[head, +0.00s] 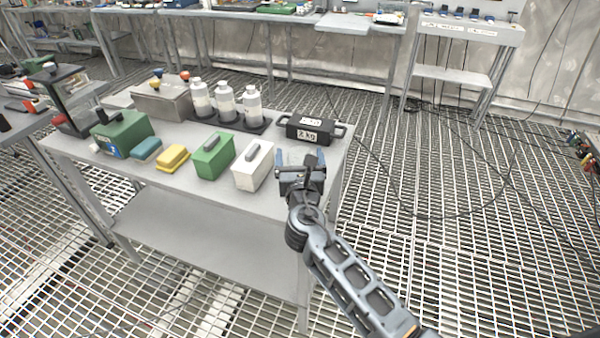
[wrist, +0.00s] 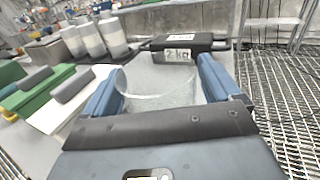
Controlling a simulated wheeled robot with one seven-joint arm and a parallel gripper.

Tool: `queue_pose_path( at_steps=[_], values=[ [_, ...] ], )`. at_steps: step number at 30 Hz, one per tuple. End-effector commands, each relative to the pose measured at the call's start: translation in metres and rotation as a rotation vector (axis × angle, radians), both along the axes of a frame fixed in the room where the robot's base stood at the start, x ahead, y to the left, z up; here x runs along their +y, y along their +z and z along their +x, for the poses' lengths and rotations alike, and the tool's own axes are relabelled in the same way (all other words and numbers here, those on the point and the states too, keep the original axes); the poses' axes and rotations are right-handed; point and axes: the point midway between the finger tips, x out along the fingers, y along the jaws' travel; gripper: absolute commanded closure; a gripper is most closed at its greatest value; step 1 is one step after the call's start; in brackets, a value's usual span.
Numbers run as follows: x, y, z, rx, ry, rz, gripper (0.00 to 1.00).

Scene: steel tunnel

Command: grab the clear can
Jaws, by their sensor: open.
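The clear can (wrist: 160,90) shows in the wrist view as a see-through, curved shape on the grey tabletop. It lies between the two blue fingers of my gripper (wrist: 163,84), which are spread apart. Its lower part is hidden behind the gripper body. In the head view my gripper (head: 300,158) is low over the right end of the table (head: 210,244), and I cannot clearly make out the can there. Whether either finger touches the can I cannot tell.
A black 2 kg weight (head: 311,130) sits just beyond my gripper. A white box (head: 252,168) and a green box (head: 213,157) stand to its left. Several white bottles (head: 226,105) stand in a black tray behind. The table's right edge is close.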

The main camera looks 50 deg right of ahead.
Motion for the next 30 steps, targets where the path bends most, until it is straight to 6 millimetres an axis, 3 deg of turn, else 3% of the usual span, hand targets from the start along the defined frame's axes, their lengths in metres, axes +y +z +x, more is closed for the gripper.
queue_pose_path(
  at_steps=[5,22,30],
  values=[
    [0.0000,-0.0003,-0.0003,0.000,0.000,0.000,0.11],
    [0.0002,-0.0003,-0.0005,0.001,0.000,0.001,0.65],
    [0.0002,0.0014,-0.0004,-0.001,-0.001,0.001,0.66]
  ],
)
